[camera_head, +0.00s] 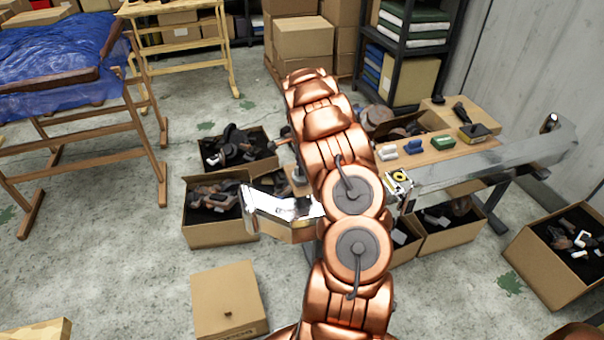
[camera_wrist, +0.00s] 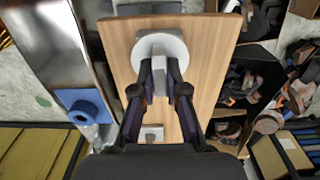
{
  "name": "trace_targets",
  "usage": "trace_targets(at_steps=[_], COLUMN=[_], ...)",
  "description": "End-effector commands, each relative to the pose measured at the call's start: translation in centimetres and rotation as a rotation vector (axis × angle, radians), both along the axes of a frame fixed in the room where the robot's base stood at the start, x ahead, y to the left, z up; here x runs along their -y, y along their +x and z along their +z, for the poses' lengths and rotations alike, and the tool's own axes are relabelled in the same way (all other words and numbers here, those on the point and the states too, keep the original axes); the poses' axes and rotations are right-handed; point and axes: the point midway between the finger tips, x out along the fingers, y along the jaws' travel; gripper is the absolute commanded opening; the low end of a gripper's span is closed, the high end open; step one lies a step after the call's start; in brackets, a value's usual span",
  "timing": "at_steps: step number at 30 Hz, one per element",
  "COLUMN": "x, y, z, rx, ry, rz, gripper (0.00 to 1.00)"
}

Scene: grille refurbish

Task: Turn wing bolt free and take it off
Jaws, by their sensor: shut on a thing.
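In the wrist view my gripper (camera_wrist: 159,62) reaches down with its two dark fingers over a wooden board. The fingertips are close together, shut on the wing bolt, which is mostly hidden between them. A round pale disc (camera_wrist: 178,45) lies around and under the fingertips, against the board. In the head view my copper arm covers the gripper and the wing bolt.
The wooden bench top (camera_head: 440,150) holds small blue, white and green blocks and a brush. A long chrome bumper (camera_head: 485,165) runs along its right side. Another chrome end (camera_head: 280,207) sticks out left of my arm. Open boxes (camera_head: 220,232) of parts stand around the bench.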

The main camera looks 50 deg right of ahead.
Motion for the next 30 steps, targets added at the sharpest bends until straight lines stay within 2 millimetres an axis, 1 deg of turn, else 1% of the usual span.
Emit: trace_targets(at_steps=[30], x=[0.00], y=[0.01], z=[0.99], rx=[0.000], ry=[0.000], rz=[0.001], gripper=[0.00])
